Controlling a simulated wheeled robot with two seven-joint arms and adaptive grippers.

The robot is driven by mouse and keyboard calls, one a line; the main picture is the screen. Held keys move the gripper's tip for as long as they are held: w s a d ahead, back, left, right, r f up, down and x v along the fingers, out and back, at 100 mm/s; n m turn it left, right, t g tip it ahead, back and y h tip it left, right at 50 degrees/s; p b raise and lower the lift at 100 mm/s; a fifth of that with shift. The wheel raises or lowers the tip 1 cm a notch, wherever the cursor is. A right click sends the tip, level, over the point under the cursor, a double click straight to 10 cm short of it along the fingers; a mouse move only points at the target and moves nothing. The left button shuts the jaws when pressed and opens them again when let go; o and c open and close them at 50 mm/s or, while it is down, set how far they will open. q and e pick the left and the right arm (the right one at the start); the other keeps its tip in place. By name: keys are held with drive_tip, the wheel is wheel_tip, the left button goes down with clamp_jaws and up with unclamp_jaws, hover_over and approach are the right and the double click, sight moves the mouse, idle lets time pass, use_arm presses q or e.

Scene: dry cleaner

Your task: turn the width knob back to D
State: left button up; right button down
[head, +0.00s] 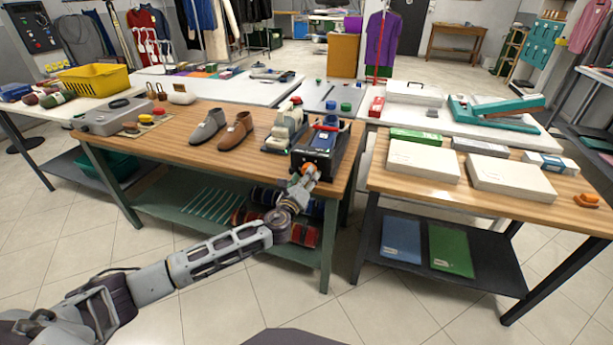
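A black machine (336,148) with a blue shoe-shaped part and a red and a green piece on top stands at the right front corner of the wooden bench (200,119). I cannot tell whether the fingers touch or hold anything. My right gripper is out of view.
Rolls lie on the shelf below. A second table (515,205) at right holds white boxes, with a floor gap between.

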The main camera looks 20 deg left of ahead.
use_arm(q)
drive_tip(key=shift+w, duration=1.05)
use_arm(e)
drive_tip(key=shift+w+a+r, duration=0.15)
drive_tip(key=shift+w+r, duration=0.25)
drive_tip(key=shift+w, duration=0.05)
use_arm(q)
drive_tip(key=c, duration=0.8)
drive_tip(key=shift+o, duration=0.2)
drive_tip(key=shift+f, duration=0.1)
